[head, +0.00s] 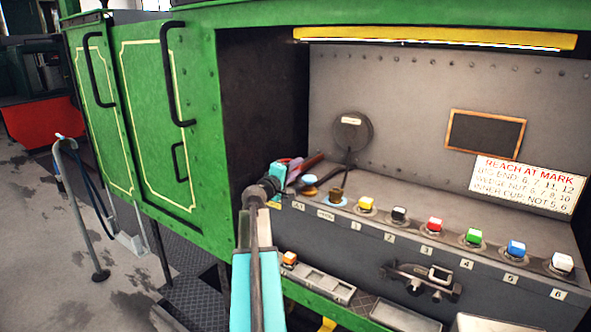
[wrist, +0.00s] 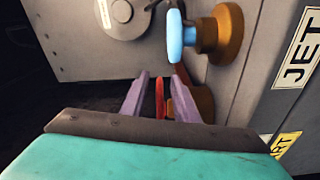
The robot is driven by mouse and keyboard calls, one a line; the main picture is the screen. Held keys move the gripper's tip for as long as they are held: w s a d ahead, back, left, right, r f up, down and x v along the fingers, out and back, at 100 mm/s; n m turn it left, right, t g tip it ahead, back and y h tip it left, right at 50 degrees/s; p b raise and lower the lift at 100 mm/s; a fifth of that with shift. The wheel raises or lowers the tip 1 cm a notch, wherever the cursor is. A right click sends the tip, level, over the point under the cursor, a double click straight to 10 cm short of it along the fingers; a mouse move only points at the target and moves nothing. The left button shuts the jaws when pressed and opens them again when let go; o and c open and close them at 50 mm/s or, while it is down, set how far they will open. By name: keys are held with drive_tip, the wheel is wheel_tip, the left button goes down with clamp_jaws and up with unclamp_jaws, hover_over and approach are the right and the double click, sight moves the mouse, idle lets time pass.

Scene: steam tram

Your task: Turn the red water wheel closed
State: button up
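The red water wheel (wrist: 160,98) shows nearly edge-on in the wrist view, as a thin upright red strip in front of a brass fitting (wrist: 203,101). My gripper (wrist: 160,84) is open, with one purple finger on each side of the wheel. A gap shows between the wheel and each finger, so neither visibly touches it. In the head view my gripper (head: 311,163) is at the left end of the control shelf, by the dark side wall. There I cannot clearly tell the wheel from the fingers.
A light-blue wheel (wrist: 175,36) on a brass valve stands close beyond my fingertips, near a JET label (wrist: 299,48). A round grey plate (wrist: 124,15) is on the back wall. Coloured buttons, including a yellow one (head: 366,204), line the shelf to the right.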

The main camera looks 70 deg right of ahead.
clamp_jaws()
drive_tip(key=shift+w+f+m+g+b, duration=0.15)
drive_tip(key=shift+m+g+b, duration=0.2)
drive_tip(key=shift+b, duration=0.5)
drive_tip(key=g+b, duration=0.1)
drive_tip(key=m+g+b, duration=0.1)
drive_tip(key=b, duration=0.1)
drive_tip(key=shift+w+a+m+y, duration=0.1)
drive_tip(key=shift+a+m+y, duration=0.2)
drive_tip(key=shift+y, duration=0.1)
drive_tip(key=shift+w+a+m+g+y+b, duration=0.15)
drive_tip(key=shift+m+g+y+b, duration=0.3)
drive_tip(key=shift+g+b, duration=0.5)
drive_tip(key=shift+w+a+m+g+y+b, duration=0.15)
drive_tip(key=shift+m+g+y+b, duration=0.2)
drive_tip(key=shift+m+g+b, duration=0.25)
drive_tip(key=shift+w+a+m+g+y+b, duration=0.1)
drive_tip(key=shift+m+g+y+b, duration=0.25)
drive_tip(key=shift+g+b, duration=0.3)
drive_tip(key=shift+a+r+m+g+y, duration=0.15)
drive_tip(key=shift+r+m+g+y, duration=0.1)
drive_tip(key=shift+g, duration=0.1)
drive_tip(key=shift+s, duration=0.1)
